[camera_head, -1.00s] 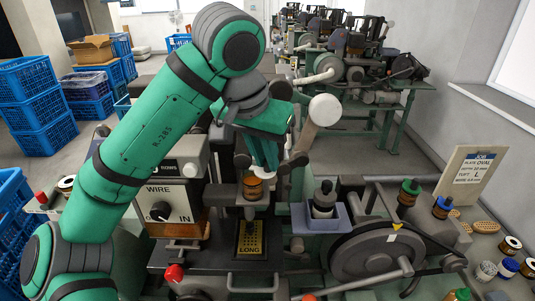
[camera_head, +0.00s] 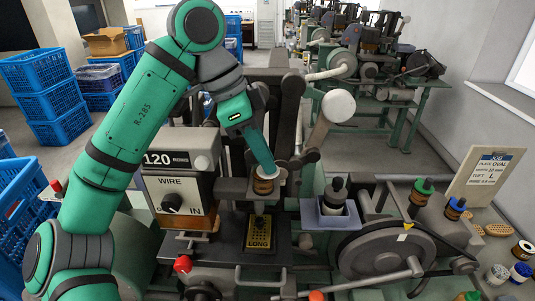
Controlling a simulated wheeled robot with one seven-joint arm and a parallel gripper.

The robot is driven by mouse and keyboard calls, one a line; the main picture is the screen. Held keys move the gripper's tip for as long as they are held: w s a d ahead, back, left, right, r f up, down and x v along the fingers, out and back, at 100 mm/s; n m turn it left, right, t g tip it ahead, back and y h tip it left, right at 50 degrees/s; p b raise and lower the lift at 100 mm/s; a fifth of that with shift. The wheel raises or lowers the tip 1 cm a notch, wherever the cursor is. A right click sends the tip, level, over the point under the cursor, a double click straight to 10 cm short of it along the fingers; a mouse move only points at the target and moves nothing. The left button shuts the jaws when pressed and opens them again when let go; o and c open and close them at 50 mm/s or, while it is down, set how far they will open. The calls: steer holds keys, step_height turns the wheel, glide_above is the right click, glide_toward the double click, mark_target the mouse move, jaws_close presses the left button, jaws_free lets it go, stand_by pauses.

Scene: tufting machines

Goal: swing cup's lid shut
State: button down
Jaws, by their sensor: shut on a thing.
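A small brown cup (camera_head: 264,186) with a pale label stands on the machine, above the yellow LONG plate. My green gripper (camera_head: 270,170) reaches down from the upper left, and its tips are at the cup's top. It is shut on a pale, thin piece at the cup's rim, which looks like the cup's lid (camera_head: 279,174). The fingers hide much of the lid, so its exact angle and hinge cannot be told.
The WIRE control box (camera_head: 176,193) with a dial stands left of the cup. A dark bottle sits in a grey-blue holder (camera_head: 309,216) to the right. A large grey wheel (camera_head: 375,257) and a job card (camera_head: 484,175) are farther right.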

steer(key=shift+a+m+g, duration=0.4)
steer(key=shift+m, duration=0.7)
steer(key=c, duration=1.7)
jaws_free()
steer(key=v, duration=1)
steer(key=shift+r, duration=0.4)
